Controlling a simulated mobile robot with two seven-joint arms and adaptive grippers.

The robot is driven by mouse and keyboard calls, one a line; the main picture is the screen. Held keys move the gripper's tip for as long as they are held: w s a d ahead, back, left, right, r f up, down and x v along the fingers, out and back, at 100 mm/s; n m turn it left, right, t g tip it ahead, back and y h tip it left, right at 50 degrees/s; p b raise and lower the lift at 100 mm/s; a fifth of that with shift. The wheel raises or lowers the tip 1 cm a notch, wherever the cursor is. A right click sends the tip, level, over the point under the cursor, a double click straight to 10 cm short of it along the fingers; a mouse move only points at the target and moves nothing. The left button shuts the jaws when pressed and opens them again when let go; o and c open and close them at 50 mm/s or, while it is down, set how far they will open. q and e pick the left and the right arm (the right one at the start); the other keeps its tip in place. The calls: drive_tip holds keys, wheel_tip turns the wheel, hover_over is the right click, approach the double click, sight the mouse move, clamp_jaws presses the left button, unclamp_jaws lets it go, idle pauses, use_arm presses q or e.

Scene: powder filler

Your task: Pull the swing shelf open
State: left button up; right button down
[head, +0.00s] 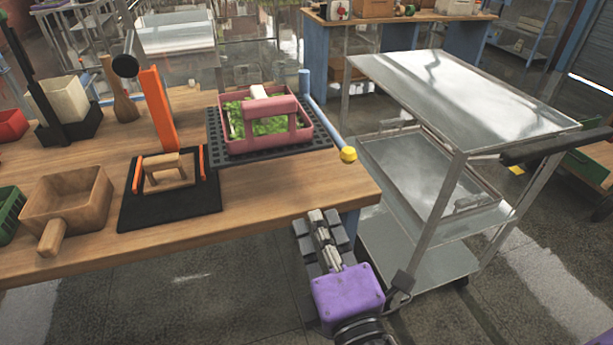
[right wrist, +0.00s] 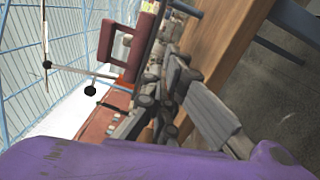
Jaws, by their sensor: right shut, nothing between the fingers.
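A black perforated shelf plate (head: 229,152) lies at the right end of the wooden table and carries a pink basket (head: 240,147) with green contents. A blue bar (head: 319,111) with a yellow knob (head: 348,155) runs along its right side; I take this assembly for the swing shelf, but cannot be sure. My right gripper (head: 317,217), with a purple body, is shut and empty. It is just off the table's front right corner, below and nearer than the yellow knob, apart from it. Its fingers also show in the right wrist view (right wrist: 172,85). My left gripper is out of view.
The wooden table (head: 290,190) ends close to my right gripper. A metal cart (head: 465,100) with several shelves stands to the right. A wooden scoop box (head: 68,200) and a black mat (head: 190,210) with a small wooden handle sit on the left. Floor shows in front.

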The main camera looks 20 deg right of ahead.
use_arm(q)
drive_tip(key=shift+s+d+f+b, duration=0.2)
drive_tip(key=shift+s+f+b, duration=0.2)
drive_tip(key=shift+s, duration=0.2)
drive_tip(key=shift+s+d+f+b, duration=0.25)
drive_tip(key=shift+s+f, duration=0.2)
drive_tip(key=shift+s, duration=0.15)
use_arm(e)
drive_tip(key=w+d, duration=0.4)
drive_tip(key=w, duration=0.6)
drive_tip(key=shift+w+d+r+n, duration=0.3)
drive_tip(key=shift+w+d+r, duration=0.05)
drive_tip(key=shift+r, duration=0.1)
drive_tip(key=shift+d, duration=0.15)
